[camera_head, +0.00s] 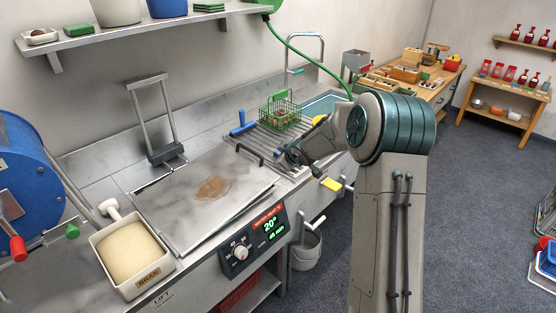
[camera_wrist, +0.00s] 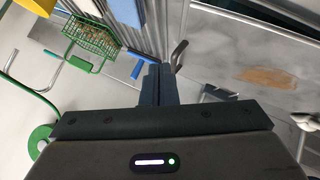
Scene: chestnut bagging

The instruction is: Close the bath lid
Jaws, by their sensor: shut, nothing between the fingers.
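The bath lid (camera_head: 160,195) is a flat grey metal plate with a brown stain. It lies about level over the bath, behind the control panel; any small gap under its edge is hard to tell. Its dark handle (camera_head: 250,154) is at the right end, beside the draining rack. The lid shows at the right of the wrist view (camera_wrist: 225,65), with the dark handle (camera_wrist: 179,54) close to my fingertips. My gripper (camera_head: 290,155) is shut and empty, just right of the handle; it also shows in the wrist view (camera_wrist: 155,75). I cannot tell whether it touches the handle.
A green wire basket (camera_head: 280,113) and a blue-handled tool (camera_head: 243,127) are on the rack. A metal lift frame (camera_head: 150,110) stands behind the lid. A bran tub (camera_head: 130,262) is at front left. The control panel (camera_head: 255,240) reads 20°. A tap (camera_head: 305,50) stands behind.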

